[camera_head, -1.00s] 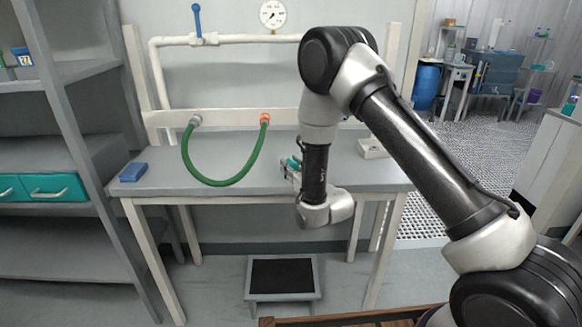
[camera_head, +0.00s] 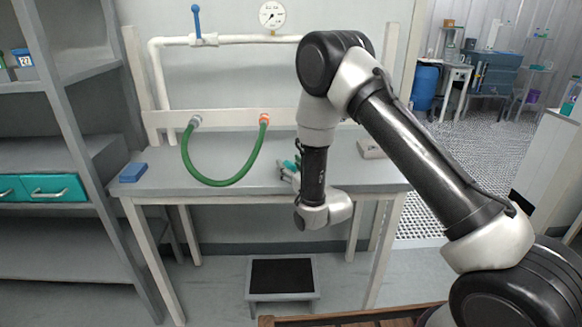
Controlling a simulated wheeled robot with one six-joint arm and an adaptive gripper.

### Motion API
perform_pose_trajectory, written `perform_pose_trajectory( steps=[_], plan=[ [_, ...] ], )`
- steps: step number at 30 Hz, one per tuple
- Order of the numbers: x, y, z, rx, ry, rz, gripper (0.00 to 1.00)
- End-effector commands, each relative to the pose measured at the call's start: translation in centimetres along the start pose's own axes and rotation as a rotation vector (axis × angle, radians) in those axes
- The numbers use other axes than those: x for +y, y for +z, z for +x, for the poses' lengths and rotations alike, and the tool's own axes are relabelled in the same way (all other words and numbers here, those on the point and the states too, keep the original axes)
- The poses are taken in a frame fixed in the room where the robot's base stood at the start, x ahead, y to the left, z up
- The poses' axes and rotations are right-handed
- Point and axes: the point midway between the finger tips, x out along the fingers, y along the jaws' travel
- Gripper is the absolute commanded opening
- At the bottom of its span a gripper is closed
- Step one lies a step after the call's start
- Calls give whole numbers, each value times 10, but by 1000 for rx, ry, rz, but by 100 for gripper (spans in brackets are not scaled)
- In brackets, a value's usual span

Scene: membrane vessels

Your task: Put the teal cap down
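The teal cap (camera_head: 289,165) is a small teal shape above the grey bench, just left of my dark wrist link. My gripper (camera_head: 286,172) is at the cap, mostly hidden behind my own wrist. Only a small grey part of it shows, beside and below the cap. The cap keeps its place at the gripper as the arm shifts, so it appears held between the fingers. The finger contact and the gap between cap and bench top are too small to see.
The grey bench (camera_head: 240,180) has a blue block (camera_head: 133,172) at its left end and a pale box (camera_head: 370,149) at its right. A green hose (camera_head: 222,184) loops down from the rail behind. The front middle of the bench is clear.

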Motion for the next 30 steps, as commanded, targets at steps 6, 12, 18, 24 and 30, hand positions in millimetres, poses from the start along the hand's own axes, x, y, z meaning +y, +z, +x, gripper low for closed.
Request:
perform_pose_trajectory(
  steps=[6, 12, 18, 24, 30],
  plan=[
    [-2, 11, -5, -35, -5, 7, 52],
    [-2, 2, -24, -38, -4, 5, 52],
    [-1, -1, -72, -32, -3, 3, 52],
    [-1, -4, -108, -25, -2, 2, 52],
    [0, -6, -122, -21, -1, 2, 52]
  ],
)
